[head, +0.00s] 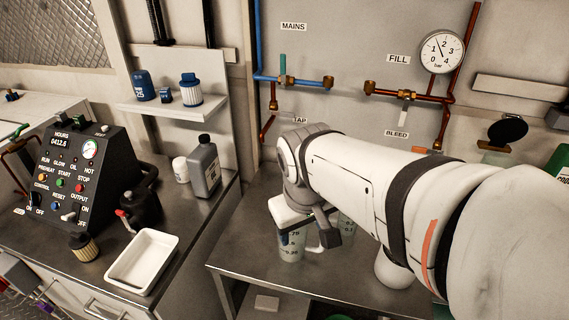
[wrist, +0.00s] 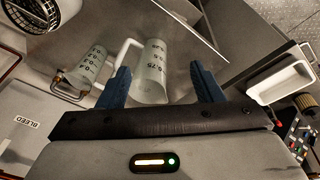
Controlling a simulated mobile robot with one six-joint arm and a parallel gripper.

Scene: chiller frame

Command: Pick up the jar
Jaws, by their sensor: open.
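A clear, graduated jar with a white handle (wrist: 151,78) stands on the steel bench. In the wrist view it lies between my gripper's two blue fingers, nearer the left one. My gripper (wrist: 164,78) is open, and I see no firm contact with the jar. In the head view the jar (head: 291,246) shows below my gripper (head: 314,236), its top partly hidden by my wrist. A second, smaller graduated vessel (wrist: 85,70) stands beside it, left in the wrist view. It is partly hidden behind my gripper in the head view (head: 346,226).
A white tray (head: 142,262), a control box (head: 82,175), a grey bottle (head: 205,168) and a white tub (head: 181,169) stand on the left bench. Pipes and a gauge (head: 442,52) are on the back wall. The jar's bench (head: 245,245) is clear to its left.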

